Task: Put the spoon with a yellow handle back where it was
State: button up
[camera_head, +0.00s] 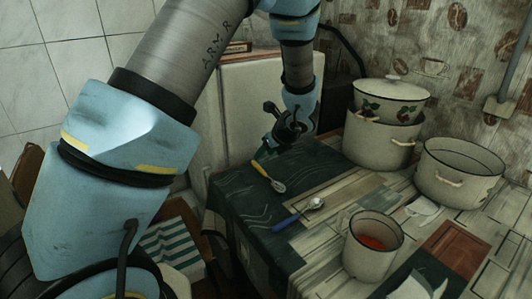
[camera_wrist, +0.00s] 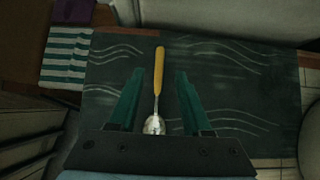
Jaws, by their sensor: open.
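The spoon with a yellow handle (camera_head: 268,177) lies on the dark green patterned cloth (camera_head: 235,200) at the left part of the table. In the wrist view the same spoon (camera_wrist: 158,88) lies lengthwise, its yellow handle pointing away and its metal bowl near the gripper base. My gripper (camera_wrist: 157,90) is open, with one green finger on each side of the spoon. In the head view my gripper (camera_head: 270,140) is just beyond the handle end. I cannot tell how far above the cloth the fingers are.
A spoon with a blue handle (camera_head: 298,215) lies nearer on the table. An enamel mug with red inside (camera_head: 371,262) stands at the front. A lidded pot (camera_head: 378,142) and an open pot (camera_head: 455,188) stand at the back right. A striped cloth (camera_head: 172,243) lies below left.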

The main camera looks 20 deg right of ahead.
jog(key=v, duration=1.2)
jog(key=s+a+f+n+g+h, duration=0.1)
jog(key=s+a+n+g, duration=0.2)
jog(key=a+n, duration=1.2)
jog(key=s+a+f+n+g+h, duration=0.1)
jog(key=s+a+n+g, duration=0.2)
jog(key=a+n, duration=1.2)
jog(key=shift+s+a+n, duration=0.25)
jog(key=shift+s+n, duration=0.15)
jog(key=shift+n, duration=0.5)
jog(key=shift+r+p, duration=0.5)
